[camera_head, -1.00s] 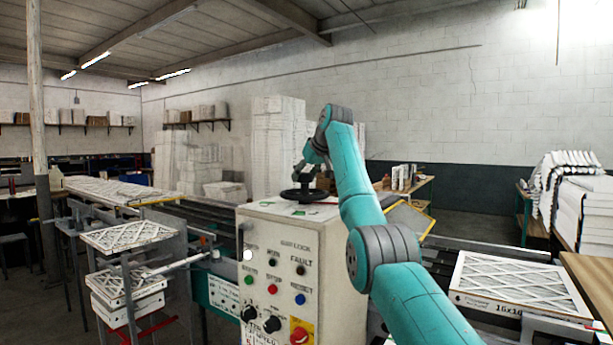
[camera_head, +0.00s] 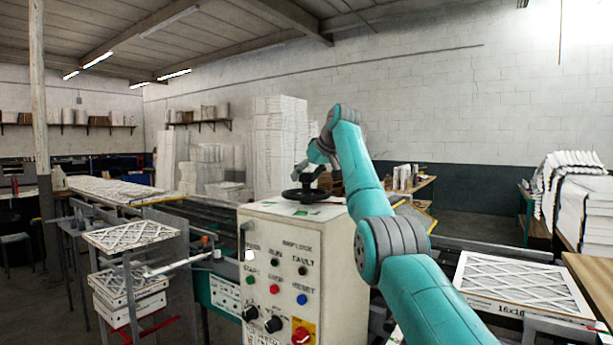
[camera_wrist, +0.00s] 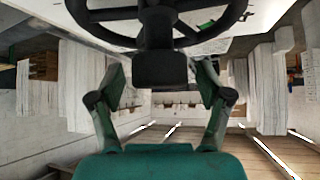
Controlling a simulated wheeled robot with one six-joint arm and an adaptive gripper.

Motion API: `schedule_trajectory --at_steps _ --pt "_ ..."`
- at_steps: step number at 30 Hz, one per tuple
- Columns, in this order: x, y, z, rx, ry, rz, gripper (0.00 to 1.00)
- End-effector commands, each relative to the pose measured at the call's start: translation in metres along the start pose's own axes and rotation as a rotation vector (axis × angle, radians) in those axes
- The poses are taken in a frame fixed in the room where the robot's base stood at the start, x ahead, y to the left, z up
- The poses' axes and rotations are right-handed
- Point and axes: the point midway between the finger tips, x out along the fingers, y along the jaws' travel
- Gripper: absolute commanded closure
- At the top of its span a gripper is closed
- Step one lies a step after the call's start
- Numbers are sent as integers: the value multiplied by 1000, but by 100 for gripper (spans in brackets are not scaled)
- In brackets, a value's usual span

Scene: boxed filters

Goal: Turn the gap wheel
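The gap wheel (camera_head: 304,196) is a black handwheel lying flat on top of the cream control box (camera_head: 296,262). In the wrist view, part of its dark rim and spokes (camera_wrist: 98,14) crosses the top of the picture. A dark blocky knob (camera_wrist: 160,68) on the wheel juts between my fingers. My gripper (camera_head: 312,174) is just above the wheel in the head view. In the wrist view my gripper (camera_wrist: 160,78) is open, one finger on each side of the knob, with narrow gaps showing. The fingertips' exact contact with the wheel is hard to see.
The box front carries several buttons and a red-and-yellow switch (camera_head: 301,334). A conveyor with a boxed filter (camera_head: 522,283) runs at the right. Stacked filters (camera_head: 128,238) stand at the left. White stacks (camera_head: 280,140) rise behind the wheel. The air above the box is otherwise clear.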

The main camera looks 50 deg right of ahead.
Motion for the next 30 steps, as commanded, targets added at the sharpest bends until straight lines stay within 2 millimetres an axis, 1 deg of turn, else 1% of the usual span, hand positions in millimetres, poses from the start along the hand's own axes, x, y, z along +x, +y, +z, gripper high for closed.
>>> schedule_trajectory --at_steps 7,11,14,21,24,27,30 --pt "-2 0 -1 0 2 1 22" --pt "-14 1 -1 0 3 2 22" --pt "-30 1 -1 -1 4 2 22" --pt "-79 1 -1 0 4 3 22" --pt "-95 0 0 -1 3 2 22" --pt "-107 0 0 0 2 1 22" --pt "-115 0 0 1 0 0 22"
